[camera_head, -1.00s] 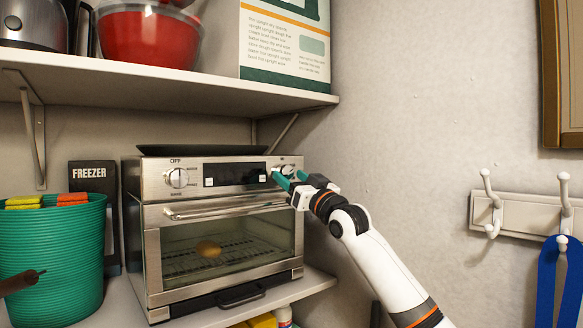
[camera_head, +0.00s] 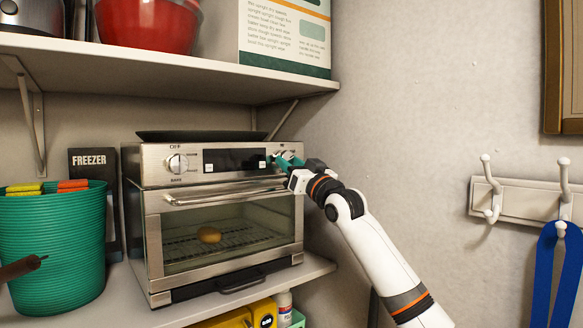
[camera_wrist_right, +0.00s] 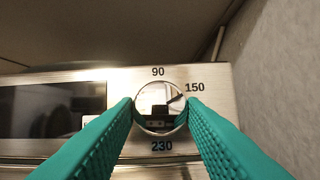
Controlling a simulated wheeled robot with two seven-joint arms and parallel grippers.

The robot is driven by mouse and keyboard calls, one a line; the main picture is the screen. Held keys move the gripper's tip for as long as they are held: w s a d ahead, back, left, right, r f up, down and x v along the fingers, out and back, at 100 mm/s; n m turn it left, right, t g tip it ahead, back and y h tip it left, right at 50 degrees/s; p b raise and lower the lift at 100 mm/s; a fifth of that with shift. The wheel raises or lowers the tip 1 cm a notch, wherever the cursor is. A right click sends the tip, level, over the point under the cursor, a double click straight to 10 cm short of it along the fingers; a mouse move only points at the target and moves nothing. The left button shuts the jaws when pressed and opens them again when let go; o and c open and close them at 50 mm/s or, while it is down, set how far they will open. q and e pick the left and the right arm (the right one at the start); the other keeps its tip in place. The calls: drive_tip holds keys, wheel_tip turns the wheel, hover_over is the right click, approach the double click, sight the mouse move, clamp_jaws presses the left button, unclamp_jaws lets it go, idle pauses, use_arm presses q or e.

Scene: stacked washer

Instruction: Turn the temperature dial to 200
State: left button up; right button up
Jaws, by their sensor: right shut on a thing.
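The toaster oven (camera_head: 152,230) stands on the lower shelf, its glass door closed and a small round food item (camera_head: 208,235) on the rack inside. The temperature dial (camera_wrist_right: 160,122) is a round metal knob on the right of its control panel, with 90, 150 and 230 printed around it. A dark mark on the dial points up and right, close to 150. My right gripper (camera_wrist_right: 160,105), with green fingers, is shut on the dial, one finger on each side. In the head view my right gripper (camera_head: 281,163) partly hides the dial. My left gripper is not in view.
A second knob (camera_head: 177,163) and a dark display (camera_head: 233,160) share the panel. A dark tray (camera_head: 200,135) lies on the oven, under the upper shelf (camera_head: 150,70). A green bucket (camera_head: 55,245) stands left; the wall (camera_head: 400,110) is close on the right.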

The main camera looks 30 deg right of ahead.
drive_tip(key=m, duration=0.1)
drive_tip(key=m+h+b, duration=0.2)
drive_tip(key=m, duration=0.1)
drive_tip(key=shift+a+f, duration=0.15)
drive_tip(key=shift+a, duration=0.1)
drive_tip(key=m+h+b, duration=0.1)
drive_tip(key=m, duration=0.3)
drive_tip(key=shift+a+g+h, duration=0.1)
drive_tip(key=shift+g+h, duration=0.3)
drive_tip(key=m, duration=0.1)
drive_tip(key=m+h, duration=0.1)
drive_tip(key=m, duration=0.1)
drive_tip(key=shift+a+r+g, duration=0.1)
drive_tip(key=shift+r+g, duration=0.2)
drive_tip(key=shift+g, duration=0.1)
drive_tip(key=shift+r+m+g+h, duration=0.1)
drive_tip(key=shift+m+g+h, duration=0.25)
drive_tip(key=shift+m, duration=0.65)
drive_tip(key=shift+m+g+h, duration=0.25)
drive_tip(key=shift+m+h, duration=0.2)
drive_tip(key=shift+m, duration=0.55)
drive_tip(key=o, duration=1)
